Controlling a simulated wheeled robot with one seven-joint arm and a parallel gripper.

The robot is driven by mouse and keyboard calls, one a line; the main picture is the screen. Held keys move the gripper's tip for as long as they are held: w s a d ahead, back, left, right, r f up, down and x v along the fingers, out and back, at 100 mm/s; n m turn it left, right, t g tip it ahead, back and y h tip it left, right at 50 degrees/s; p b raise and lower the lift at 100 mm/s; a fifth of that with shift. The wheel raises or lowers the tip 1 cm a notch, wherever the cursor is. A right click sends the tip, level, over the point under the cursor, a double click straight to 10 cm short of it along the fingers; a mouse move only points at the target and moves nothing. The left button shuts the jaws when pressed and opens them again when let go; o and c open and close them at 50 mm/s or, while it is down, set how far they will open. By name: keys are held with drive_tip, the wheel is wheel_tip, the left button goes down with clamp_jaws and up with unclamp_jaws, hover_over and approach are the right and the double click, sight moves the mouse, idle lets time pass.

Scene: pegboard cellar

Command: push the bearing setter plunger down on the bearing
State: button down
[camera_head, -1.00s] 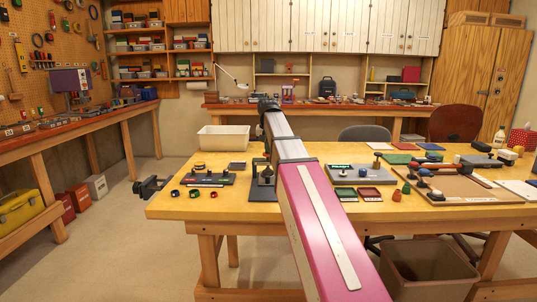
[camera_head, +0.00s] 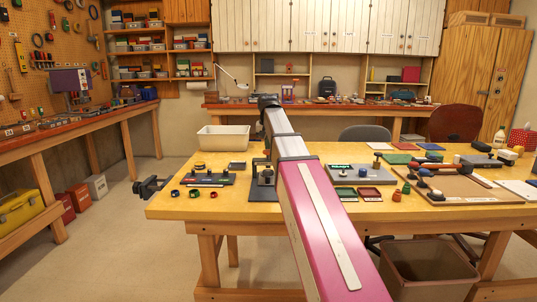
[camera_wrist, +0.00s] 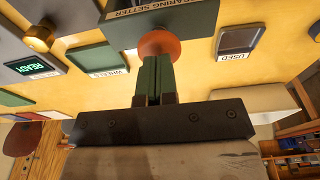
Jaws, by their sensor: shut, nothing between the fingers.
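The bearing setter (camera_head: 256,189) stands on the near bench, left of the middle, as a dark base with an upright frame, partly covered by my arm. In the wrist view its dark labelled plate (camera_wrist: 190,22) is at the top, with a round orange-red plunger knob (camera_wrist: 158,42) in front of it. My gripper (camera_wrist: 156,62) is shut and empty, its fingertips overlapping the knob in the picture. I cannot tell whether they touch it. In the head view the fingers are hidden by my arm. The bearing is not visible in either view.
A tray marked USED (camera_wrist: 238,40) and a WHEELS tray (camera_wrist: 95,58) flank the setter. A box with a green READY display (camera_wrist: 30,67) stands nearby. A white bin (camera_head: 224,140) sits behind left. Small coloured rings (camera_head: 194,193) lie in front of a dark rack (camera_head: 208,180).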

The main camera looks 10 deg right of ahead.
drive_tip(key=shift+r, duration=2.25)
